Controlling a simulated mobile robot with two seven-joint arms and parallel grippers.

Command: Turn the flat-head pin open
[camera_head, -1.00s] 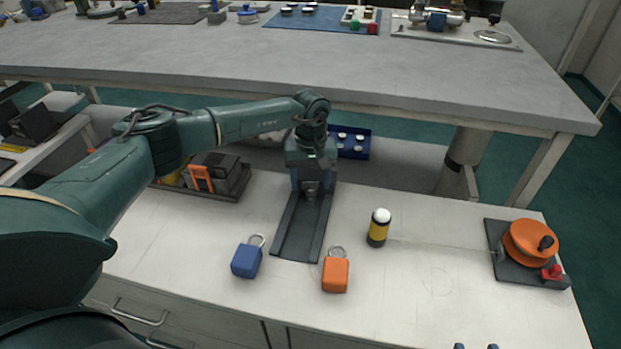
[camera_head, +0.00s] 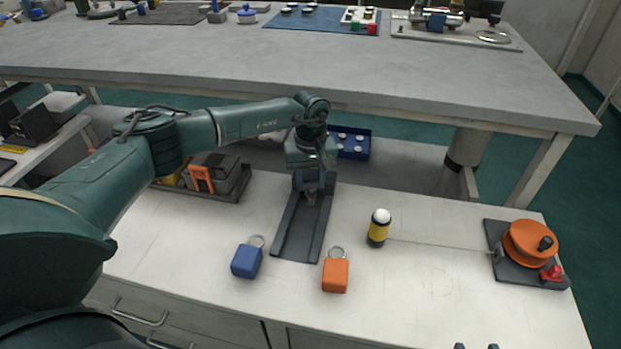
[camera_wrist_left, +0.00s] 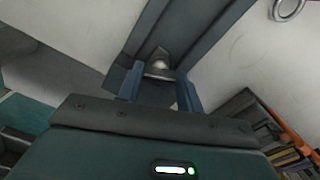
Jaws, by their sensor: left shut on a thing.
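My left gripper (camera_head: 312,192) points down at the far end of a dark grey channel-shaped plate (camera_head: 296,232) on the white bench. In the left wrist view, its two blue fingers (camera_wrist_left: 160,88) are closed around a small grey metal piece (camera_wrist_left: 159,65), which looks like the flat-head pin. The fingers partly hide the piece, so its exact angle is hard to tell. Two blue fingertips of my right gripper (camera_head: 476,346) show apart at the bottom edge of the head view, with nothing visible between them.
A blue padlock (camera_head: 246,261), an orange padlock (camera_head: 336,274) and a yellow-black cylinder with a white top (camera_head: 379,229) stand near the plate. An orange reel (camera_head: 530,243) sits at right, its line reaching the cylinder. A grey table (camera_head: 420,85) is behind.

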